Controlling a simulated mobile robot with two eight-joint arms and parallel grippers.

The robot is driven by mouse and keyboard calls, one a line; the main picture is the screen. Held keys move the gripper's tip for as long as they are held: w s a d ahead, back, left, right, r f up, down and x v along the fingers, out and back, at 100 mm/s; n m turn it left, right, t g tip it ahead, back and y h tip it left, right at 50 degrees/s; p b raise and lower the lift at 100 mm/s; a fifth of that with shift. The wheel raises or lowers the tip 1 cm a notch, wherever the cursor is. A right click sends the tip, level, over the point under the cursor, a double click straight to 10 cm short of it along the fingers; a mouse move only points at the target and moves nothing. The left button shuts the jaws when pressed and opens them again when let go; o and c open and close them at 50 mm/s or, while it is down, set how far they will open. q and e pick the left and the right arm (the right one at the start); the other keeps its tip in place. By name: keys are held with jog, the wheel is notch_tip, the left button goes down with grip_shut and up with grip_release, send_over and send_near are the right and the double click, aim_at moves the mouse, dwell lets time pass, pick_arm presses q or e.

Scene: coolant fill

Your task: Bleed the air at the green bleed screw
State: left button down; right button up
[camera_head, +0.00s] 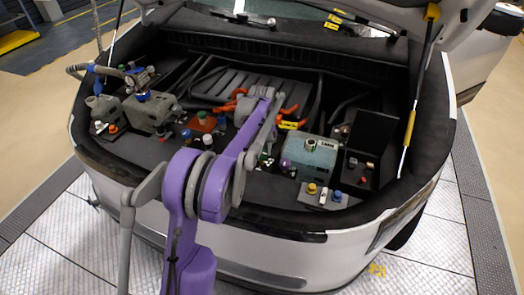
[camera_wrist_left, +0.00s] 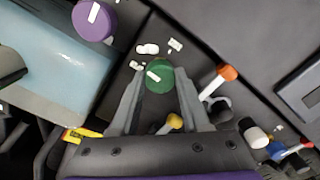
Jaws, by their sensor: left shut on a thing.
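In the head view my left gripper (camera_head: 265,156) reaches down into the engine bay beside the blue-grey tank (camera_head: 312,160). My own arm largely hides the screw there. My right gripper is not seen.
An orange-tipped valve (camera_wrist_left: 218,81) and a yellow-tipped part (camera_wrist_left: 171,123) are near the fingers. An open black case (camera_head: 370,135) lies at right. Hoses and a gauge (camera_head: 138,77) are at left.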

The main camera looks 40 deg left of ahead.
aim_at(262, 152)
pick_arm(q)
jog(key=shift+c, duration=1.9)
grip_release()
notch_tip(262, 152, up, 11)
jog(key=shift+p, duration=0.3)
jog(key=shift+f, duration=0.15)
